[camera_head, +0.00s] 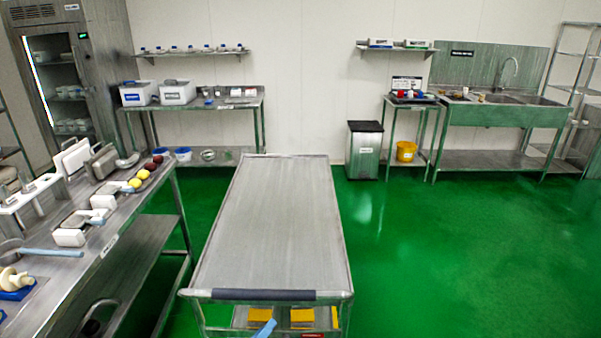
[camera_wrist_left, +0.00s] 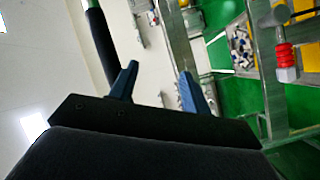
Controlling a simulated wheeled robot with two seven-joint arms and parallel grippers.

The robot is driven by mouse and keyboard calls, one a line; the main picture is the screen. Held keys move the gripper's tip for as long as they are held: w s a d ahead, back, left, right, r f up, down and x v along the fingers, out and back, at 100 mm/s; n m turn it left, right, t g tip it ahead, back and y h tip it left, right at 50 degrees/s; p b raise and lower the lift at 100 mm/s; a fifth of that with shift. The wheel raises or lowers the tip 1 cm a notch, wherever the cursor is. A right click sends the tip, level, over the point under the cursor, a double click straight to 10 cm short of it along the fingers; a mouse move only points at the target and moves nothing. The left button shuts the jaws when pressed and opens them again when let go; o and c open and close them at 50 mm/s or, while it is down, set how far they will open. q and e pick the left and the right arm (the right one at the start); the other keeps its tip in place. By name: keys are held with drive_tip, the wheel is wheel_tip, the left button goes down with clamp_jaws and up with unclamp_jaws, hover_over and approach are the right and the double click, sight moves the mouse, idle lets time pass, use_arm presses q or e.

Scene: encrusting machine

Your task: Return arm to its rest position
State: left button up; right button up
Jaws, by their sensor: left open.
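My left gripper (camera_wrist_left: 158,68) shows in the left wrist view with its two blue fingers apart and nothing between them. In the head view only a blue fingertip of it (camera_head: 265,328) shows at the bottom edge, just below the dark handle of the steel cart (camera_head: 272,220). The rest of the left arm is out of the head view. My right arm and gripper are not in view.
The cart's top is bare; yellow items (camera_head: 302,317) sit on its lower shelf. A steel table (camera_head: 150,185) with tools and food items stands at the left. A bin (camera_head: 364,150) and sink (camera_head: 505,112) stand at the back. Green floor right of the cart is clear.

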use_arm(q)
drive_tip(key=s+a+f+m+g+y, duration=0.2)
drive_tip(key=s+f+m+g, duration=0.1)
drive_tip(key=f, duration=0.8)
drive_tip(key=s+a+f+m+g+y, duration=0.2)
drive_tip(key=f+g, duration=0.1)
drive_tip(key=f, duration=0.8)
drive_tip(key=s+a+f+m+g+y, duration=0.2)
drive_tip(key=s+f+m+g, duration=0.1)
drive_tip(key=f, duration=0.8)
drive_tip(key=s+a+f+g+y, duration=0.1)
drive_tip(key=s+f+g, duration=0.3)
drive_tip(key=s+f, duration=1.3)
drive_tip(key=s+a, duration=0.1)
drive_tip(key=s, duration=0.3)
drive_tip(key=shift+s+a+f+g+y, duration=0.2)
drive_tip(key=shift+a+f+g+y, duration=0.1)
drive_tip(key=shift+f+g+y, duration=0.1)
drive_tip(key=shift+r, duration=0.1)
